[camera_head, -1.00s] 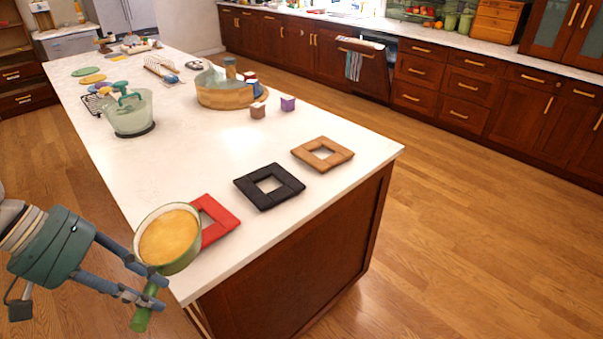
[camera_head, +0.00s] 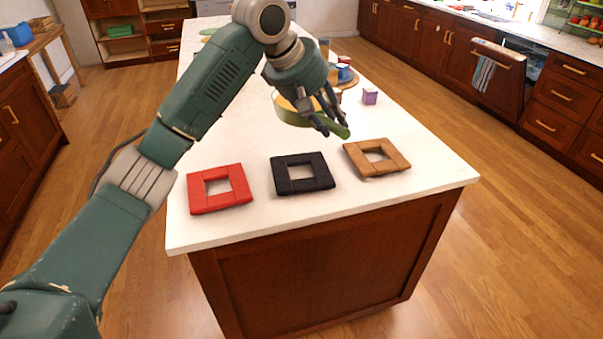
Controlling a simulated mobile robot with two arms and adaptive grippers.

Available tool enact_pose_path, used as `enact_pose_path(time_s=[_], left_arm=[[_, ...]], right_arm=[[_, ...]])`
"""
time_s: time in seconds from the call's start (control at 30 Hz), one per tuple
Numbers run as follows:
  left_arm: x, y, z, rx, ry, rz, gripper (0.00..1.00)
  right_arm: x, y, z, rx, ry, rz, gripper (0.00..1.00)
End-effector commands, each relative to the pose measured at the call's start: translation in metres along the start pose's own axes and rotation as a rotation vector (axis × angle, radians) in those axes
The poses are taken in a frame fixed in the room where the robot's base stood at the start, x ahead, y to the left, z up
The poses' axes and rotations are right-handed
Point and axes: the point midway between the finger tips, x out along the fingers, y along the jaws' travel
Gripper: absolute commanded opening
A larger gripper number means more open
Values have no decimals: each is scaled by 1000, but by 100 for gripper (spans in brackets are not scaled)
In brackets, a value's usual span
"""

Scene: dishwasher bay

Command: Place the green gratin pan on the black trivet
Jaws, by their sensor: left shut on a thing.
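The green gratin pan (camera_head: 291,117), with yellow-brown food inside, is behind the row of trivets and partly hidden by my left gripper. My left gripper (camera_head: 328,128) is shut on the pan's green handle (camera_head: 336,130), which points toward the front right. The pan looks held above the counter, but its height is hard to tell. The black trivet (camera_head: 302,173), a square frame with a square hole, lies empty on the white counter, nearer the front edge than the pan. My right gripper is not in view.
A red trivet (camera_head: 217,187) lies left of the black one and a tan wooden trivet (camera_head: 376,158) lies right of it. My left arm crosses over the island's left side.

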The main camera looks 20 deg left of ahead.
Motion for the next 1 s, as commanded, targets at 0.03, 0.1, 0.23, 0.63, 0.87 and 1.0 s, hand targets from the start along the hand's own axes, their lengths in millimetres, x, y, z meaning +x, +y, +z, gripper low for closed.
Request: enact_pose_path(time_s=[0.03, 0.1, 0.23, 0.63, 0.87, 1.0], left_arm=[[-3, 13, -2, -23, 20, 6, 0], [-4, 21, -5, -52, 37, 5, 0], [4, 20, -8, -75, 51, 1, 0], [82, -33, -7, -74, 49, -1, 0], [117, -56, -7, -73, 50, 3, 0], [126, -60, -7, -73, 51, 5, 0]], right_arm=[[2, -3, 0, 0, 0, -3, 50], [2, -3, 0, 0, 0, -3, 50], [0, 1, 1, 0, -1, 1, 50], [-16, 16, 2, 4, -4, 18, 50], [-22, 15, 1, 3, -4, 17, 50], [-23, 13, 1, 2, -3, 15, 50]])
